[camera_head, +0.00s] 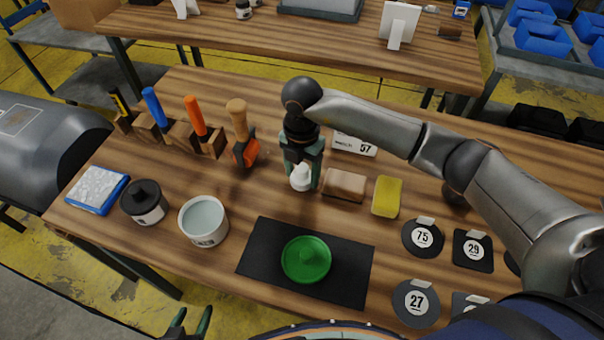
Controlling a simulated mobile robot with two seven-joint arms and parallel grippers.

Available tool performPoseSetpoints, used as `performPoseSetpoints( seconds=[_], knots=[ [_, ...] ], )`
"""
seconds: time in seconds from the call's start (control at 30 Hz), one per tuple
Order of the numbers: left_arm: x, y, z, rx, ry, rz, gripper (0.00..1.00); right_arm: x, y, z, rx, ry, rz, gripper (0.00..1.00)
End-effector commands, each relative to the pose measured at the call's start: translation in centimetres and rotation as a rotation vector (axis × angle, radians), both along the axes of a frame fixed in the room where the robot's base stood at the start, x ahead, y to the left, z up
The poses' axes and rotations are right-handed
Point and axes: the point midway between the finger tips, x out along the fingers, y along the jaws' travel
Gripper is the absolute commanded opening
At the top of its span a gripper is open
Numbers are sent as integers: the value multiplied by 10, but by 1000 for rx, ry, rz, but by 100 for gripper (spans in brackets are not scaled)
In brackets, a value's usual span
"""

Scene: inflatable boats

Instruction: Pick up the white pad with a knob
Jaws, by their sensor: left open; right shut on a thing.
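My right gripper (302,170) points down over the middle of the table, its arm coming in from the right. It is shut on a small white piece with a rounded top, taken as the white pad with a knob (299,181). The fingers hide part of it, and I cannot tell whether it touches the table. My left gripper (190,326) is at the bottom edge, open and empty, with only its fingertips showing.
A brown block (344,185) and yellow sponge (387,197) lie right of the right gripper.

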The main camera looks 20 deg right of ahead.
Motion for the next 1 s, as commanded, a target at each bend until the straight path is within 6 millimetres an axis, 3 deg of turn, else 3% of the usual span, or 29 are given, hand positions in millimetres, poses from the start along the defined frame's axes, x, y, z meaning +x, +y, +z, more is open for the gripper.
performPoseSetpoints(
  seconds=[0.17, 0.43, 0.7, 1.0],
  knots=[
    [0, 0, -3, 0, 0, 0, 60, -1, 2, 27, 1, -4, 3, 9],
    [0, 0, -3, 0, 0, 0, 60, -36, 36, 84, 3, -8, 8, 9],
    [0, 0, -7, 1, 0, -1, 60, -82, 78, 109, 1, -4, 6, 9],
    [0, 0, -6, 1, 0, -1, 60, -101, 95, 121, -1, -2, 1, 9]
  ],
)
